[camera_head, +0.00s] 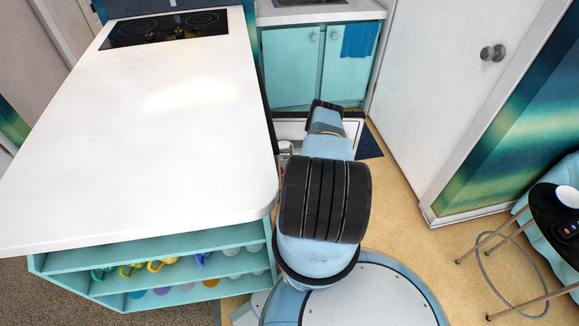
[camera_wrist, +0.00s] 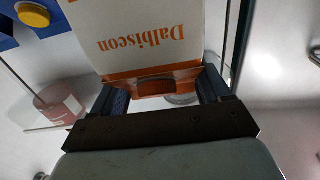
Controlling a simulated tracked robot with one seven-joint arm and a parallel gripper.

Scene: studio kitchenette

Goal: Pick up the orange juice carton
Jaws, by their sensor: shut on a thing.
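The juice carton (camera_wrist: 142,40) is white with orange bands and orange lettering, which appears upside down in the wrist view. My gripper (camera_wrist: 160,88) is shut on it, with one dark finger on its left side and one on its right. The upper part of the wrist view cuts the carton off. In the head view my own arm hides the gripper and the carton, beyond the right side of the white counter.
In the wrist view, a jar with a pinkish label (camera_wrist: 60,104) stands left by a glass shelf edge, and a blue thing with a yellow round part (camera_wrist: 34,14) is upper left. The white counter (camera_head: 160,130) lies left of my arm; a white door (camera_head: 440,110) is right.

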